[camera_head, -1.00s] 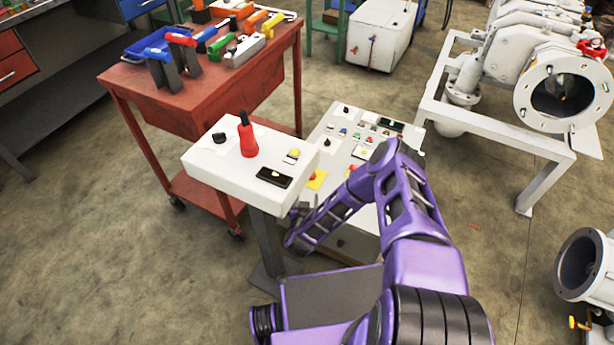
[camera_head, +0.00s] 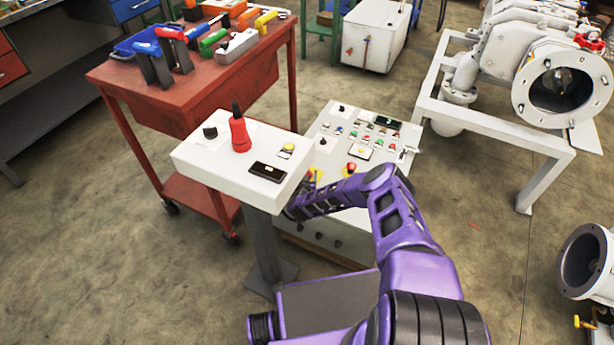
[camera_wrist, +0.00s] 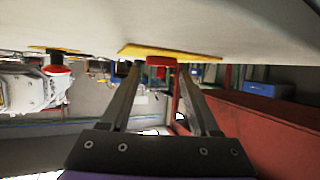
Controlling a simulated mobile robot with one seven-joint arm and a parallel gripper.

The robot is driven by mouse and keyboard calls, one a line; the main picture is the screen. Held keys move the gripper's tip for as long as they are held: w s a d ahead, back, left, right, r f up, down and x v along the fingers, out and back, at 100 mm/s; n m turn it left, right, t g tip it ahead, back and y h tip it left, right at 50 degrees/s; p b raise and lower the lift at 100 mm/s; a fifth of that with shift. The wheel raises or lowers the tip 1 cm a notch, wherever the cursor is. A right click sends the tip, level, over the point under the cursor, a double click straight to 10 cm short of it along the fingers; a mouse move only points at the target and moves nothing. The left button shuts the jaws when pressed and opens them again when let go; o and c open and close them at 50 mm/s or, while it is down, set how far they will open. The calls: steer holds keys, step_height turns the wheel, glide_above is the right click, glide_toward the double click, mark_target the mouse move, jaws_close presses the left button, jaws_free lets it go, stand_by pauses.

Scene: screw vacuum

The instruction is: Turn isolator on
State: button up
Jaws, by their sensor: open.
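The control panel (camera_head: 335,143) is white, with several buttons and lamps. On its near part a yellow plate (camera_head: 315,175) shows partly past a white pedestal box. In the wrist view a red knob (camera_wrist: 161,61) on a yellow plate (camera_wrist: 170,51) looks like the isolator. My gripper (camera_wrist: 160,68) is open, its two fingers on either side of the red knob in that view. I cannot tell whether they touch it. In the head view the pedestal box hides my fingertips.
The white pedestal box (camera_head: 225,175) with a red joystick (camera_head: 239,133) stands close left of my arm. A red button (camera_head: 350,168) sits right of the yellow plate and also shows in the wrist view (camera_wrist: 57,62). A red tool cart (camera_head: 190,105) stands behind left.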

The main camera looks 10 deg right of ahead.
steer(key=shift+x, duration=0.95)
jaws_close()
steer(key=shift+s+a+f, duration=0.1)
